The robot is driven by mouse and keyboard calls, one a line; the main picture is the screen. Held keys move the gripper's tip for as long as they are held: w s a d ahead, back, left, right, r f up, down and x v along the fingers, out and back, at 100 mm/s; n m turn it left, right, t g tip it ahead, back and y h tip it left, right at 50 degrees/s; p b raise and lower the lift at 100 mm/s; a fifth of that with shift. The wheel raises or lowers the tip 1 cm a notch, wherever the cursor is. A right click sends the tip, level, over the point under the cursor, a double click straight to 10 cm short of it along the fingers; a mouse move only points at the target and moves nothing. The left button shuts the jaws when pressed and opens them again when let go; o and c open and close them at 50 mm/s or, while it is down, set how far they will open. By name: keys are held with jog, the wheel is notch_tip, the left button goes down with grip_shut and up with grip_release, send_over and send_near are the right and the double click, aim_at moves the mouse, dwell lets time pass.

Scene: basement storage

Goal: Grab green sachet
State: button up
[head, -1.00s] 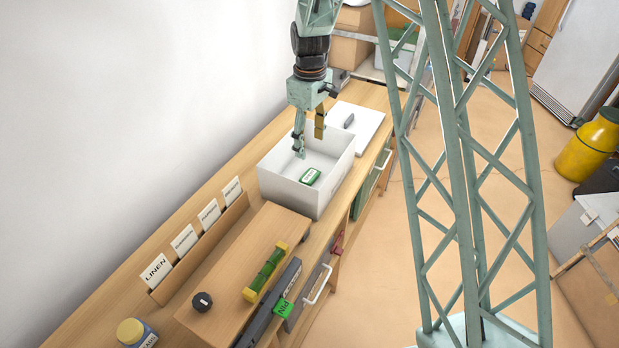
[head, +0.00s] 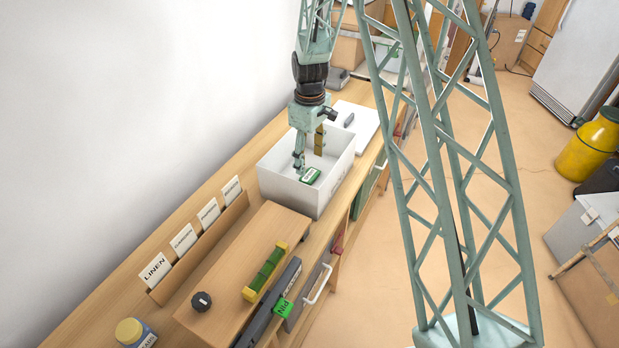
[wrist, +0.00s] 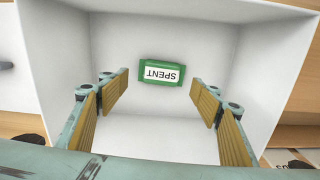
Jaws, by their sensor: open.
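The green sachet (head: 310,176) lies flat on the floor of a white open box (head: 279,183) on the bench. In the wrist view the sachet (wrist: 161,72) carries a white label reading "SPENT", upside down. My gripper (head: 309,161) reaches down into the box, above the sachet. In the wrist view my gripper (wrist: 160,98) is open, its ribbed fingers wide apart to either side, with the sachet centred beyond the tips and not touched.
The white walls of the box surround the fingers. A white lid-like panel (head: 362,122) with a small grey object lies behind the box. A wooden block (head: 225,290) with a green-and-yellow item (head: 265,270) stands in front, beside a rack of labelled cards (head: 195,245).

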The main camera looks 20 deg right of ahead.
aim_at(310, 175)
jog(key=shift+f, duration=0.35)
jog(key=shift+f, duration=0.15)
jog(key=shift+s+f, duration=0.15)
jog(key=shift+f, duration=2.3)
jog(key=shift+c, duration=0.9)
jog(key=c, duration=0.8)
